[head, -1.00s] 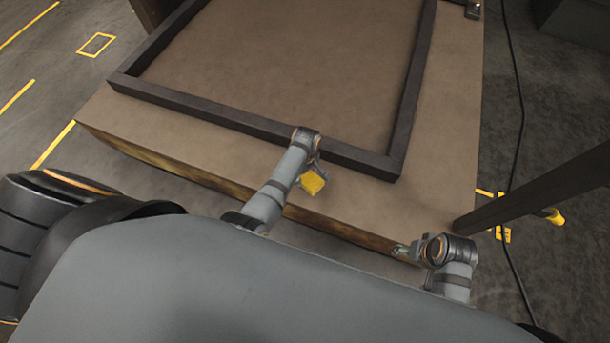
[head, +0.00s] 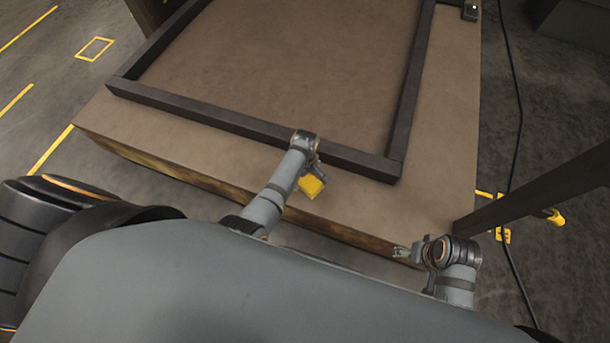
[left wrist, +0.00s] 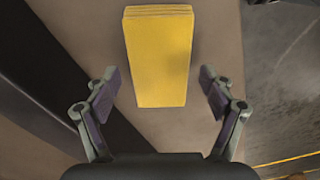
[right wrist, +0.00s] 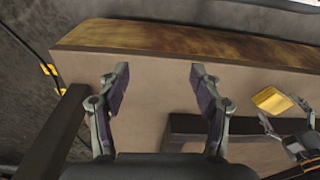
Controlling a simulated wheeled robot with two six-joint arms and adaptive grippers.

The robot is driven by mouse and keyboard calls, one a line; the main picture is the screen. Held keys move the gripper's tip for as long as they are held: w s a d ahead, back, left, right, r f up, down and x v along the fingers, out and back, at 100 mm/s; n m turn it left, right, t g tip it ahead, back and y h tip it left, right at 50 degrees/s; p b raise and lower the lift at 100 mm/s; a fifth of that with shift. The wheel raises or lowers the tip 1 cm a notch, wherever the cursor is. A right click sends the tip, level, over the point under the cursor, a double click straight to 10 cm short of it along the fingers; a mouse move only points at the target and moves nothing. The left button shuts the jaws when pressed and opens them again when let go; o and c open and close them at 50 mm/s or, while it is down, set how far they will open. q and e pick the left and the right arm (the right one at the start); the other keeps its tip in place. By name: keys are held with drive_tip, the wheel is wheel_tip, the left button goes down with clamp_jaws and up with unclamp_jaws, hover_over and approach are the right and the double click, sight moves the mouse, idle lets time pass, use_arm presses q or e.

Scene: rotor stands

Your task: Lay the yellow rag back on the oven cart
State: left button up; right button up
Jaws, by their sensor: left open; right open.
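The yellow rag (head: 311,187) is a folded block on or just above the tan top (head: 420,195) of a large cart-like platform, near its front edge. I cannot tell for sure whether it touches. My left gripper (head: 316,173) is over it and open. In the left wrist view the rag (left wrist: 158,55) lies ahead of my left gripper (left wrist: 160,80), its near end between the fingertips, with a gap on both sides. The rag also shows in the right wrist view (right wrist: 271,101). My right gripper (head: 401,252) is open and empty by the front edge; its fingers (right wrist: 158,75) show clearly.
A raised dark frame (head: 240,125) stands on the tan top, just behind the rag. A dark post (head: 540,185) rises at the right, with a black cable (head: 514,120) on the floor beside it.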

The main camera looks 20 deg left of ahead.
sight(305, 179)
use_arm(q)
drive_tip(key=shift+r, duration=0.25)
wheel_tip(305, 179, up, 3)
drive_tip(key=p, duration=0.4)
drive_tip(key=shift+r, duration=0.1)
wheel_tip(305, 179, up, 2)
drive_tip(key=p, duration=0.2)
drive_tip(key=shift+r+p, duration=0.25)
drive_tip(key=shift+p, duration=0.05)
use_arm(e)
drive_tip(key=s+d+f+h, duration=0.1)
drive_tip(key=s+d+f, duration=0.1)
drive_tip(key=f, duration=0.7)
drive_tip(key=s+d+f, duration=0.2)
drive_tip(key=d+f, duration=0.1)
drive_tip(key=f, duration=0.5)
use_arm(q)
drive_tip(key=shift+r+p, duration=0.3)
drive_tip(key=shift+p, duration=0.05)
wheel_tip(305, 179, up, 5)
drive_tip(key=p, duration=0.6)
drive_tip(key=shift+r, duration=0.2)
use_arm(e)
drive_tip(key=s+f, duration=0.2)
drive_tip(key=s, duration=1)
drive_tip(key=shift+d+f, duration=0.3)
drive_tip(key=shift+f, duration=0.05)
drive_tip(key=shift+s, duration=0.1)
